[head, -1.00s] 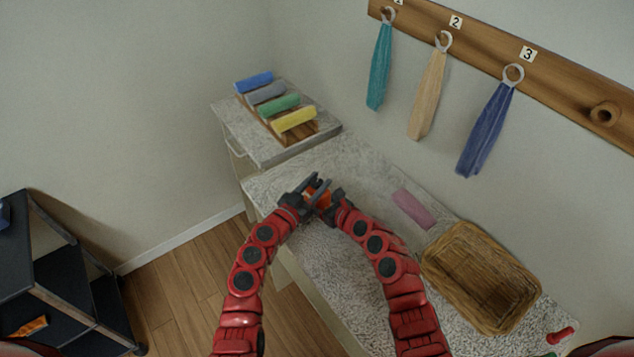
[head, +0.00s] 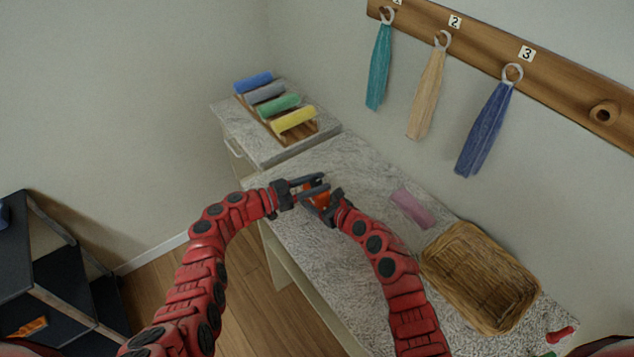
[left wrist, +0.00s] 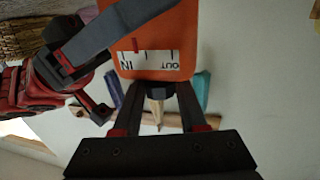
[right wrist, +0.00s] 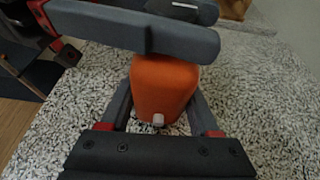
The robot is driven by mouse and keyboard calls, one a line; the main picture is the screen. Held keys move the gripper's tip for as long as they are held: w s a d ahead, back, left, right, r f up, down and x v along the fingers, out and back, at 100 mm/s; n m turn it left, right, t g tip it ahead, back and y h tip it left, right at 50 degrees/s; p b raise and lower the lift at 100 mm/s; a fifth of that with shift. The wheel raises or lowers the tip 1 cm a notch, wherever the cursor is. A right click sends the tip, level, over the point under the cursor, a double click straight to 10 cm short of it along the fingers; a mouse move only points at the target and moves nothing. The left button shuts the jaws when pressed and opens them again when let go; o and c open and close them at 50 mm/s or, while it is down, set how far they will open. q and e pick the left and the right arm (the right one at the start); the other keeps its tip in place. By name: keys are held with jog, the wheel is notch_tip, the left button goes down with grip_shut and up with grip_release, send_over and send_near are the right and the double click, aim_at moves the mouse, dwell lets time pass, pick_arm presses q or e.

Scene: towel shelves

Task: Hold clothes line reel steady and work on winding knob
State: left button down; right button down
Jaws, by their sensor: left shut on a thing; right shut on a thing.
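The orange clothes line reel (head: 319,200) is held just above the speckled worktop. My right gripper (right wrist: 165,92) is shut on its orange body. A small pale piece shows at the reel's near end in the right wrist view. My left gripper (head: 318,184) lies across the reel's other side, with its fingers closed around the dark winding knob (left wrist: 158,88). The knob is mostly hidden between the fingers. In the left wrist view the reel (left wrist: 150,35) shows a white label reading IN and OUT, with a red mark on it.
The worktop (head: 350,270) carries a pink folded cloth (head: 411,208) and a wicker basket (head: 480,277). A side cabinet holds several rolled towels (head: 280,104). Towels hang from a numbered wall rail (head: 520,70). A dark shelf unit (head: 50,270) stands at left.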

pick_arm(q)
jog(key=shift+s+a+f, duration=0.1)
dwell(0.4)
jog(key=shift+c, duration=2.2)
grip_release()
jog(key=v, duration=1.2)
